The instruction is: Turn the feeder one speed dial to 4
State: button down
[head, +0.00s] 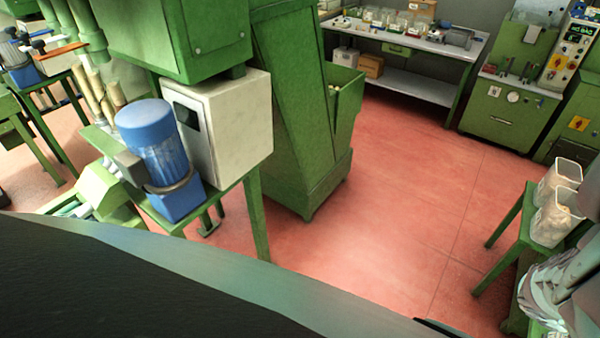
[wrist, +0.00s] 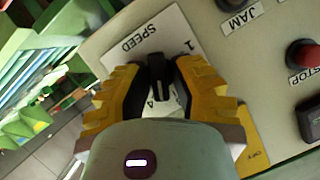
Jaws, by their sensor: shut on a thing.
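In the wrist view, the black speed dial (wrist: 158,92) stands on a white plate (wrist: 120,62) marked SPEED. My gripper (wrist: 158,75), with yellow fingers and dark pads, is shut on the dial, one finger on each side. A "1" shows on the plate to the upper right of the dial and a "4" just below it. The fingers hide much of the scale. A light line shows on the dial, but I cannot tell which number it marks. I cannot make out the dial or my gripper in the head view.
In the wrist view, a red STOP button (wrist: 303,54), a JAM label (wrist: 238,18) and a black switch (wrist: 311,119) sit to the right on the panel. In the head view, green machines (head: 290,120) stand at left and centre, with open red floor (head: 390,220) to the right.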

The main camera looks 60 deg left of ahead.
jog(key=shift+s+f+m, duration=0.1)
jog(key=shift+m, duration=0.2)
jog(key=shift+a+t, duration=0.15)
jog(key=shift+t, duration=0.15)
jog(key=shift+f+m+t+b, duration=0.15)
jog(key=shift+m+t+b, duration=0.6)
jog(key=shift+m, duration=0.45)
dwell(0.4)
jog(key=c, duration=1)
grip_release()
jog(key=shift+m, duration=0.3)
jog(key=shift+r, duration=0.2)
jog(key=shift+v, duration=5.9)
